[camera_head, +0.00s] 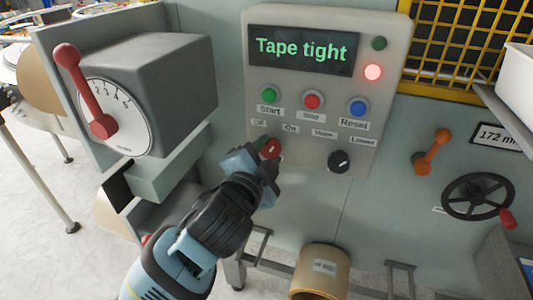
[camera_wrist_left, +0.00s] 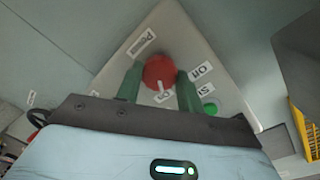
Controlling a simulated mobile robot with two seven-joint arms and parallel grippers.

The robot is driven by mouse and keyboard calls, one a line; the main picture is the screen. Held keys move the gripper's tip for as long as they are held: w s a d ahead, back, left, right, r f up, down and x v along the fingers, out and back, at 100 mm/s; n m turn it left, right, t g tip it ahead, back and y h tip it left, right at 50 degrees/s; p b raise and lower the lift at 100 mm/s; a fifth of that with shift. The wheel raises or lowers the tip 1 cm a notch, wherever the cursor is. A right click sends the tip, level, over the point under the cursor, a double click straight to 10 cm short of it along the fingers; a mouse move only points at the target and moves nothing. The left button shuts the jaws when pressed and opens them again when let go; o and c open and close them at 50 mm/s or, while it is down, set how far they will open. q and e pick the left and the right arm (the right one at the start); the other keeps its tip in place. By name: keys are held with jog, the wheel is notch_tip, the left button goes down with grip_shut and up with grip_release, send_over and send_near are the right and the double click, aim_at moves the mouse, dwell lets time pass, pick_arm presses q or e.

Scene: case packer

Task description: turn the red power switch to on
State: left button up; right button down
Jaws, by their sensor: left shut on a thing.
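The red power switch (camera_head: 271,147) is a round knob low on the left of the grey control panel (camera_head: 385,130), under the labels Off and On. My left gripper (camera_head: 264,158) is at the knob, its arm coming up from below. In the left wrist view the red switch (camera_wrist_left: 160,71) sits between the two green fingers (camera_wrist_left: 159,88), which are shut on its sides. The fingers partly hide the knob and the labels around it. I cannot tell which label it points to. My right gripper is not in view.
The display (camera_head: 302,50) reads "Tape tight", and a red lamp (camera_head: 373,72) is lit. Start, stop and reset buttons sit above the switch; a black knob (camera_head: 339,161) is to its right. A grey dial box (camera_head: 165,85) with a red lever (camera_head: 83,90) juts out left.

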pick_arm(q)
jog(key=shift+m, duration=1)
jog(key=o, duration=1)
jog(key=shift+s, duration=0.1)
jog(key=shift+v, duration=3.85)
